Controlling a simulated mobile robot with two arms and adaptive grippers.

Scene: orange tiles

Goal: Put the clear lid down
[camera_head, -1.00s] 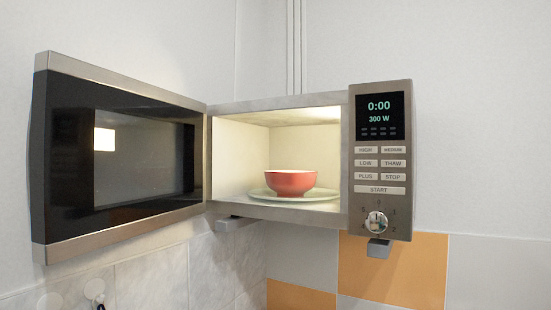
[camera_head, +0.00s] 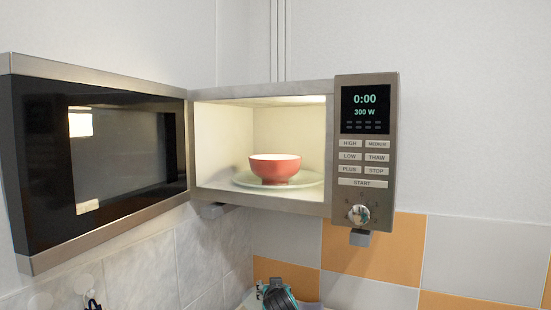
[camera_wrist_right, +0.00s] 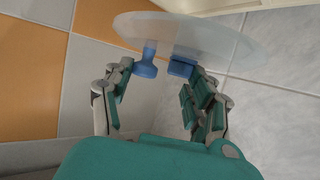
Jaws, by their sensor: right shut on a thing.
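The clear lid (camera_wrist_right: 215,42) is a see-through disc with a blue knob (camera_wrist_right: 147,64), at the top of the right wrist view. My right gripper (camera_wrist_right: 155,70) is shut on the lid, with its fingers on either side of the knob area. A blue piece also shows at the right fingertip. In the head view a teal and dark part of my right arm or gripper (camera_head: 278,295) shows at the bottom edge; the lid is not clear there. My left gripper is not in view.
The microwave (camera_head: 366,210) is on the wall with its door (camera_head: 110,240) open to the left. Inside, a red bowl (camera_head: 275,170) stands on a pale plate (camera_head: 245,181). Orange and grey tiles (camera_head: 375,250) cover the wall below. Small hooks (camera_head: 85,284) are at the lower left.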

